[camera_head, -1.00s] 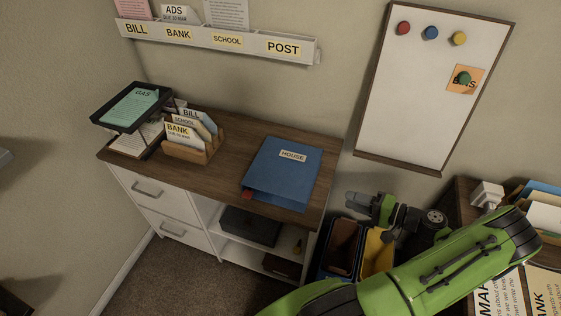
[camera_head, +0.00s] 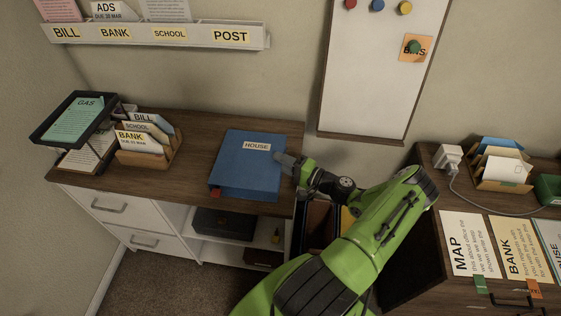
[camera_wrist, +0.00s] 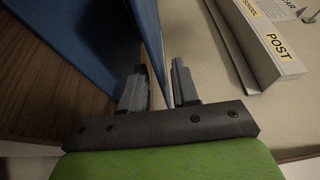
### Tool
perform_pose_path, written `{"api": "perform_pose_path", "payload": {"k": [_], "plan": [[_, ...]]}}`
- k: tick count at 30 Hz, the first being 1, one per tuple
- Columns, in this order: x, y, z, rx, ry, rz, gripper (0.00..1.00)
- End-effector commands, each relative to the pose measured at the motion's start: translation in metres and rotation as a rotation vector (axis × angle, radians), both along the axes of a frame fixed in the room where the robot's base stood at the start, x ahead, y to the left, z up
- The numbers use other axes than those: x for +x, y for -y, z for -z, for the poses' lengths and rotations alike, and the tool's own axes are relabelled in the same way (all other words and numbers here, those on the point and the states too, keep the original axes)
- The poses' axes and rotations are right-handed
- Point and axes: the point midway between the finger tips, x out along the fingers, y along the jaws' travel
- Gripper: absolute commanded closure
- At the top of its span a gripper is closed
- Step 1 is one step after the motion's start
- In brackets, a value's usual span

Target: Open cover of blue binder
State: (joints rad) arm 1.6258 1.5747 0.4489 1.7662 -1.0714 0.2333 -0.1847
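The blue binder (camera_head: 245,175), labelled HOUSE, lies on the wooden top of the cabinet. Its cover looks nearly closed in the head view. My gripper (camera_head: 281,158) is at the binder's right edge. In the wrist view, the blue cover (camera_wrist: 148,28) runs down between the two fingers of my gripper (camera_wrist: 160,82), with a dark gap between it and the other blue panel (camera_wrist: 65,40). The fingers stand apart, with some space visible beside the cover's edge. A firm hold does not show.
A letter sorter (camera_head: 150,155) and a black tray (camera_head: 78,122) stand left of the binder. The wall rack (camera_head: 160,36) and whiteboard (camera_head: 375,75) are behind. A second desk (camera_head: 425,225) with papers is at right. Bare cabinet top lies left of the binder.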

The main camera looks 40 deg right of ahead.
Motion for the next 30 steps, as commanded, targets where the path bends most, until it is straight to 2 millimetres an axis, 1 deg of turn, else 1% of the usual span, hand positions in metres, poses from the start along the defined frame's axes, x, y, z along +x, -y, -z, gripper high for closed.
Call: {"api": "perform_pose_path", "payload": {"k": [3,8,9,11,12,15,30], "plan": [[0.005,-0.0014,0.0,0.0,0.0,0.0,0.7],[0.005,-0.0013,-0.0001,0.0,0.0,0.001,0.7],[0.0049,-0.0013,-0.0001,0.0,0.0,0.001,0.72],[0.0049,-0.0013,-0.0002,0.0,0.0,0.0,0.81],[0.0048,-0.0012,-0.0001,0.0,0.0,0.0,0.87],[0.0047,-0.0013,-0.0001,0.0,0.0,0.0,1.0],[0.0044,-0.0013,0.0002,0.0,-0.001,0.0,1.0]]}}
